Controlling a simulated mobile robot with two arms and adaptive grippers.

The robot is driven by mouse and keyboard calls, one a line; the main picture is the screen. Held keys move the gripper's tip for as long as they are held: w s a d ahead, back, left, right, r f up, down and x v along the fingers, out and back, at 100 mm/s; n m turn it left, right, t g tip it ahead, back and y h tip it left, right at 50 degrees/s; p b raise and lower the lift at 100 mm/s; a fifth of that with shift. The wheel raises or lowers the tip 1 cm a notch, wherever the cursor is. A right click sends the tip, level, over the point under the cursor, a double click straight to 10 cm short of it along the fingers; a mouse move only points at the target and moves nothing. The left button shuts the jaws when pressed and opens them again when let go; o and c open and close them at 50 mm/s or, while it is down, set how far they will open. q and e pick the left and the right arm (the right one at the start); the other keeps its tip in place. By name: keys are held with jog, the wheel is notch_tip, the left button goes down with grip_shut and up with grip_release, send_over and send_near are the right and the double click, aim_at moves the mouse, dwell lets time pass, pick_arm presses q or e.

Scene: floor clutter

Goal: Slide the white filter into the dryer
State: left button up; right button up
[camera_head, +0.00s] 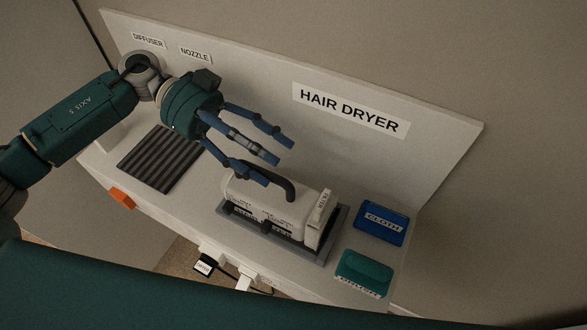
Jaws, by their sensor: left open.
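A white dryer (268,205) with a dark curved handle lies in a grey tray (331,238) on the white bench. A white block (320,214) with a small label is at the dryer's right end. It looks like the white filter, but its label is too small to read surely. I cannot tell how far it sits in the dryer. My left gripper (267,159) is above and behind the dryer's left part. Its blue fingers are spread, with nothing between them, and point right. They partly cover the view of the dryer's back. My right gripper is not in view.
A ribbed dark mat (160,160) lies at left. A blue cloth box (381,222) and a teal box (364,272) stand at right. A back panel with a HAIR DRYER sign (350,110) rises behind. An orange piece (122,199) and plugs with cords (243,282) are at the front edge.

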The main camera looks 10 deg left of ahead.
pick_arm(q)
jog(key=shift+v, duration=1.65)
jog(key=shift+r, duration=0.1)
